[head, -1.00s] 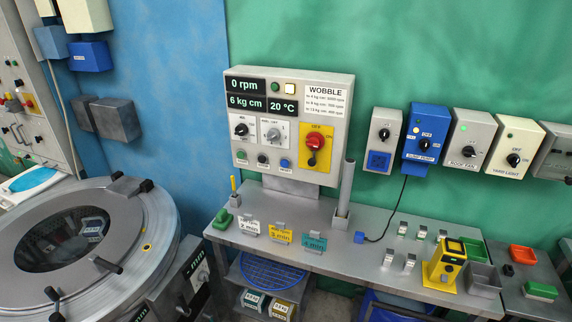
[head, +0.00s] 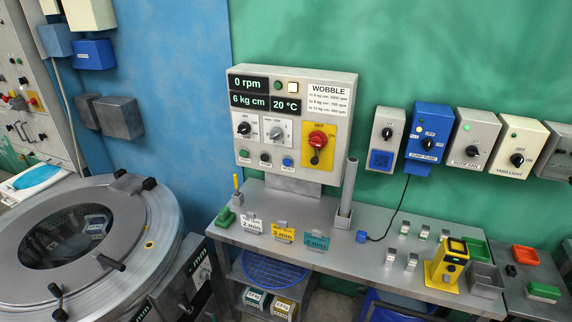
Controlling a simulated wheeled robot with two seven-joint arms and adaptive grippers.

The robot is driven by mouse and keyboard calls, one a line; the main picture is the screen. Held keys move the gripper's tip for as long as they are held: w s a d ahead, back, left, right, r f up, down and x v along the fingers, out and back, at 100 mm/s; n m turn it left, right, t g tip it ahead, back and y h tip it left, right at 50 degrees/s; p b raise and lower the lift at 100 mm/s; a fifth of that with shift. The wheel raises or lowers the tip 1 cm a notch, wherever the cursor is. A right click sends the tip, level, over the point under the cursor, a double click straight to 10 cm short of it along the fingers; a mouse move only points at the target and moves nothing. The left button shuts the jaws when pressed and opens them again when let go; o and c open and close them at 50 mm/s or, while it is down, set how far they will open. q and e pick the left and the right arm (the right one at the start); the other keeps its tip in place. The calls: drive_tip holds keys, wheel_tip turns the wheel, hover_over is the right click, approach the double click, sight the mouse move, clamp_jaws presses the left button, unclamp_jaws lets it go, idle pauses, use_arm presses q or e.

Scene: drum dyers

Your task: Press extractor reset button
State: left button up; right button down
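The grey control box (head: 347,90) stands upright on the metal bench (head: 262,253), in front of the green wall. Its displays read 0 rpm, 6 kg cm and 20 °C. A row of three small buttons runs along its lower left: a green button (head: 244,153), a black button (head: 265,157) and a blue button (head: 288,161). The small label under the blue button seems to read RESET. A red rotary switch (head: 318,139) sits on a yellow plate to the right of the buttons. Neither of my grippers shows in the head view.
A round drum machine (head: 160,225) with a dark window stands at lower left. Bench items include coloured minute tags (head: 284,235), a grey upright tube (head: 348,185) and a yellow device (head: 446,262). Several switch boxes, including a blue one (head: 430,122), hang on the wall at right.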

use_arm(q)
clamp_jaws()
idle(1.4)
